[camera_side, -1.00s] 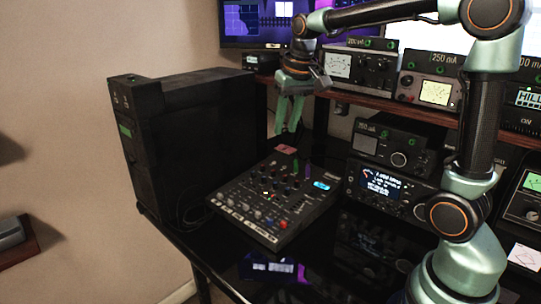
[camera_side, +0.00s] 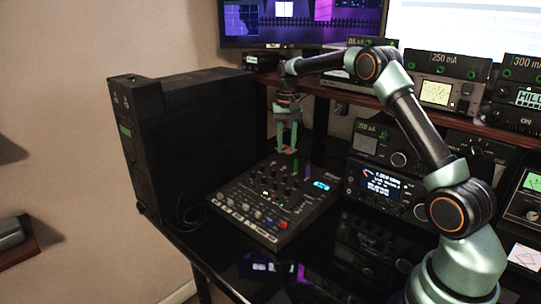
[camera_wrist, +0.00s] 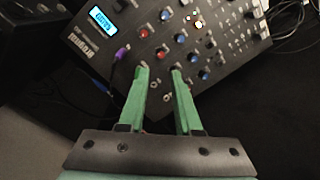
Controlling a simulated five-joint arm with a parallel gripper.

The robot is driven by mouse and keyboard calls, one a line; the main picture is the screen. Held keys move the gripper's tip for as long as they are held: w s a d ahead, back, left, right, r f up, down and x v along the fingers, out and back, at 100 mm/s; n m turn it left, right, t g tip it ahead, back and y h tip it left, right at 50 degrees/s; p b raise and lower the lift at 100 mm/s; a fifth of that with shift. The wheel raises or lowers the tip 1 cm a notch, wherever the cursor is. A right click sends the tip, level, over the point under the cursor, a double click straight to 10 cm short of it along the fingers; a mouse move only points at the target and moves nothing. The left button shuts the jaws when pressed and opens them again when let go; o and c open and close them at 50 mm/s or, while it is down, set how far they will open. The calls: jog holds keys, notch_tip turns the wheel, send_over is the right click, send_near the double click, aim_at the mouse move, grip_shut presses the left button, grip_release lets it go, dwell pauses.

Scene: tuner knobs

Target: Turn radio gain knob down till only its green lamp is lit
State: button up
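A black mixer panel (camera_side: 300,215) with many small knobs and a lit blue display (camera_side: 321,185) lies on the dark desk; it also shows in the wrist view (camera_wrist: 235,45). My gripper (camera_side: 287,150) hangs at the mixer's far edge, pointing down. In the wrist view its green fingers (camera_wrist: 158,72) are apart, with no knob between them, over the edge with the sockets. Red, blue and white knobs lie just beyond the tips. Small warm-lit lamps (camera_wrist: 193,21) glow among the knobs.
A tall black case (camera_side: 190,150) stands left of the mixer. A radio with a lit display (camera_side: 380,185) stands to its right, under a shelf of meters. Cables and a purple plug (camera_wrist: 122,53) are at the mixer's edge.

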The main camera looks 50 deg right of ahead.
aim_at(285, 176)
notch_tip(285, 176, down, 10)
dwell(0.4)
grip_shut()
